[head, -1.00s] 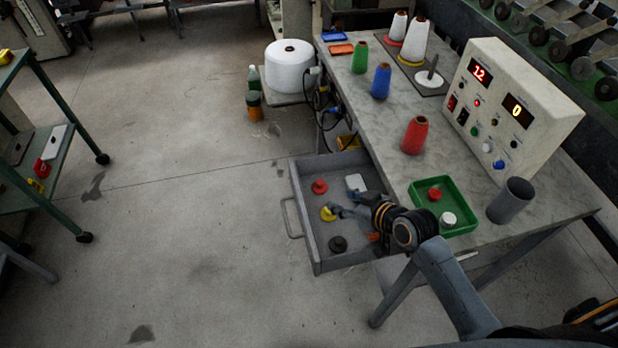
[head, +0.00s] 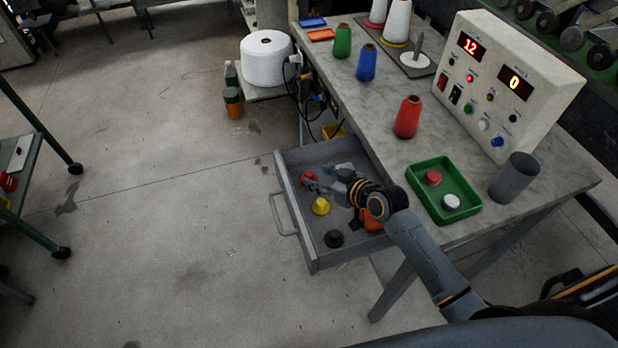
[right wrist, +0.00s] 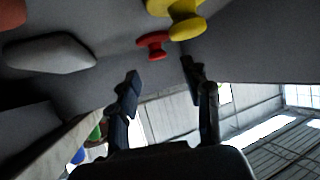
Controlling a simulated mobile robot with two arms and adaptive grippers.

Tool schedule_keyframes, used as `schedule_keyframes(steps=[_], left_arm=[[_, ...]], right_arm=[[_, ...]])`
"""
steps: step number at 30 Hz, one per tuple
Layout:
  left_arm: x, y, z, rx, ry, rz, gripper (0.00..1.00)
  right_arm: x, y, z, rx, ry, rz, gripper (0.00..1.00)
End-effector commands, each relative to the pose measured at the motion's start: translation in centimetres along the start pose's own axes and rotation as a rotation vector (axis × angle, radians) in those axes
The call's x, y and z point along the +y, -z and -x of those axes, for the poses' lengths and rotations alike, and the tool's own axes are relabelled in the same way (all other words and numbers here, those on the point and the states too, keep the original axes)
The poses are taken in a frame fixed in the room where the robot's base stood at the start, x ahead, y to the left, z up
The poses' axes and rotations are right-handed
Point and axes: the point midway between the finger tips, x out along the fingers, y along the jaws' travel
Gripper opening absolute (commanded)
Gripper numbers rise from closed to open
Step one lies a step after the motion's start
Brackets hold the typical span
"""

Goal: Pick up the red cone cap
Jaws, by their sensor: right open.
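A red cone cap (head: 309,176) lies in the open grey drawer (head: 283,200), near its far left side. It also shows in the right wrist view (right wrist: 154,44), just beyond the fingertips. Another red cap (head: 433,178) sits in the green tray on the table. My right gripper (head: 320,181) reaches into the drawer area, close beside the drawer's red cap. Its fingers (right wrist: 161,75) are open with nothing between them. I cannot tell its exact height above the cap. My left gripper is not in view.
A yellow cap (head: 320,206) and a black cap (head: 334,239) lie nearby in the drawer. An orange object (head: 371,223) is partly under my arm. The green tray (head: 465,222) also holds a white cap (head: 451,202). A red cone (head: 407,118) stands on the table.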

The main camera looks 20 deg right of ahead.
Motion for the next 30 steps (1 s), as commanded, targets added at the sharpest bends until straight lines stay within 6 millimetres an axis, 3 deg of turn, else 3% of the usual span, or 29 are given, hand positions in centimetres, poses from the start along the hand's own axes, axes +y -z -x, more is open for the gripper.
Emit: schedule_keyframes(steps=[9,18,24,30], left_arm=[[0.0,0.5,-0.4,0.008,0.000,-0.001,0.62],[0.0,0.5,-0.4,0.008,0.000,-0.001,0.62],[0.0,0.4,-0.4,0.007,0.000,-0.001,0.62],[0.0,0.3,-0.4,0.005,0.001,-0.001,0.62]], right_arm=[[0.2,-0.6,-4.1,0.001,0.000,-0.002,0.49],[0.2,-0.6,-4.5,0.000,0.000,0.001,0.49],[0.2,-0.6,-4.5,-0.001,0.000,0.001,0.08],[0.2,-0.6,-4.4,-0.001,0.000,0.001,0.04]])
